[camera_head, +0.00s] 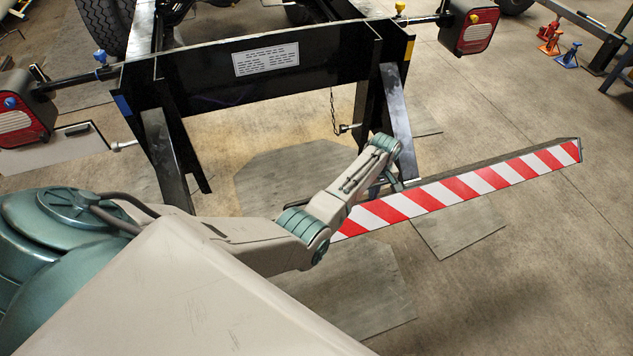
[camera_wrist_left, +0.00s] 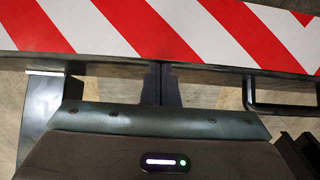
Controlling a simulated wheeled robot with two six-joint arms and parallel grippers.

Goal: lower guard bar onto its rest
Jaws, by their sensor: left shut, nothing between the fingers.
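The guard bar (camera_head: 480,182) is a long beam with red and white diagonal stripes, slanting from lower left to upper right in the head view. My arm hides part of its left end. It also crosses the top of the left wrist view (camera_wrist_left: 170,28). My left gripper (camera_wrist_left: 162,85) is shut and empty, its fingertips at the bar's dark lower edge; I cannot tell whether they touch. In the head view it is mostly hidden behind my wrist (camera_head: 385,180). A dark looped handle (camera_wrist_left: 280,108) shows at right. I cannot make out the rest. My right gripper is out of view.
A black chassis frame (camera_head: 200,85) with a white label (camera_head: 266,59) and two slanted uprights (camera_head: 399,110) stands behind the bar. Lamp boxes (camera_head: 468,27) sit at both ends. Jack stands (camera_head: 568,55) are far right. The floor right of the bar is clear.

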